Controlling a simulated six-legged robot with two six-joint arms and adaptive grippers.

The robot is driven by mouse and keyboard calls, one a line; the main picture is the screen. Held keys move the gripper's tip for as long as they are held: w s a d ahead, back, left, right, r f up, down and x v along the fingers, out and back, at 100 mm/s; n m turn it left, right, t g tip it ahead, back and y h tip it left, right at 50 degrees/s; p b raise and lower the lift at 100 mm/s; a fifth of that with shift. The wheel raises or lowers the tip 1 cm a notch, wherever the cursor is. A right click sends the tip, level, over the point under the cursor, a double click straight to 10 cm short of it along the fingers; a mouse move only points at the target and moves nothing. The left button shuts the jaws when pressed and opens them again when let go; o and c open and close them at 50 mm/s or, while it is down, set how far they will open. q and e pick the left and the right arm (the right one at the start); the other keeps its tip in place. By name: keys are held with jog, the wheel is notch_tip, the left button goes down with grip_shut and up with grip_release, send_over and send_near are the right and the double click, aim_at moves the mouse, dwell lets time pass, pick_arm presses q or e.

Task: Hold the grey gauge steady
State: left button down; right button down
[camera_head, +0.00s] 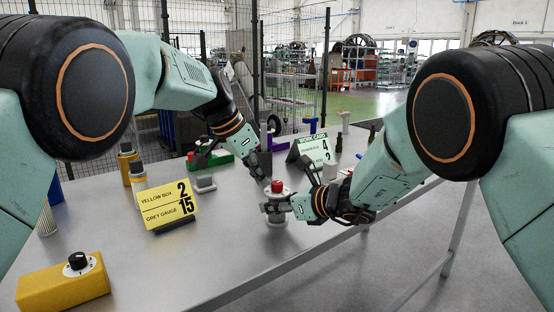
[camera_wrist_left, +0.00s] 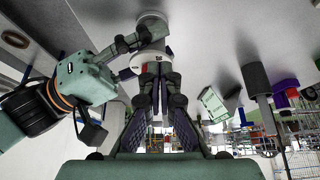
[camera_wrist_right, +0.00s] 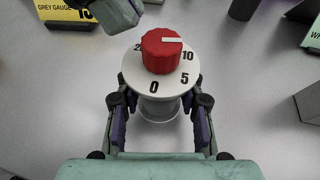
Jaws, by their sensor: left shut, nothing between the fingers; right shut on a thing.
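The grey gauge (camera_head: 277,218) stands upright on the table, with a white dial (camera_wrist_right: 150,88) and a red knob (camera_wrist_right: 161,50). The dial shows 0, 5, 10 and 20. The knob's white line lies toward the right, slightly above the 10. My right gripper (camera_head: 277,206) is shut on the gauge's body below the dial; its fingers flank the body in the right wrist view (camera_wrist_right: 160,118). My left gripper (camera_head: 260,173) is shut and empty, just above and left of the red knob. It also shows in the left wrist view (camera_wrist_left: 160,75).
A yellow card (camera_head: 168,205) reads yellow box 2, grey gauge 15. A yellow box (camera_head: 62,290) with a black knob is at the front left. A green-edged work card (camera_head: 312,150) stands behind my right gripper.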

pick_arm(q)
jog(key=shift+f, duration=0.4)
jog(key=shift+d, duration=0.25)
dwell(0.5)
jog(key=shift+s+d, duration=0.35)
jog(key=shift+s, duration=0.2)
jog(key=shift+s+d, duration=0.2)
jog(key=shift+d, duration=0.15)
dwell(0.6)
jog(key=shift+s+a+r, duration=0.1)
jog(key=shift+s+a, duration=0.05)
jog(key=shift+s+a, duration=0.1)
jog(key=shift+s, duration=0.05)
notch_tip(320, 180, up, 6)
jog(key=shift+a+f, duration=0.1)
dwell(0.6)
